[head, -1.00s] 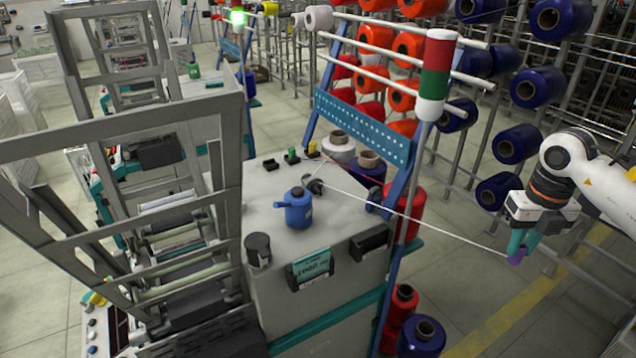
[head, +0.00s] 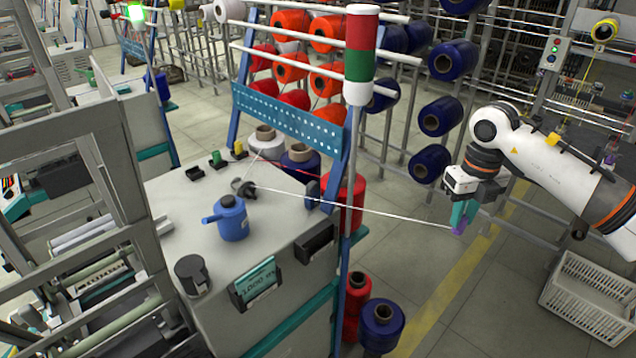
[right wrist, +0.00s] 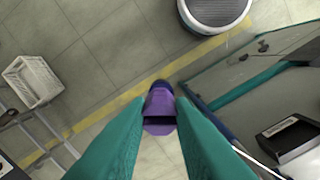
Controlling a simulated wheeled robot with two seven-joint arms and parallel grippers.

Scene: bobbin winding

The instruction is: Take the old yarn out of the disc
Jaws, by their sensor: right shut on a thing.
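The yarn runs nearly straight from a small dark disc part (head: 243,187) on the grey machine top, past another dark round part (head: 312,191) at the top's right edge. I cannot tell whether it passes through that second part. My left gripper is not in view.
A blue pot (head: 230,220) and a black cup (head: 192,275) stand on the machine top. A blue perforated bar (head: 290,118) and a red-white-green lamp post (head: 361,55) rise beside it. A white crate (head: 585,300) is on the floor at right. The floor below my gripper is clear.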

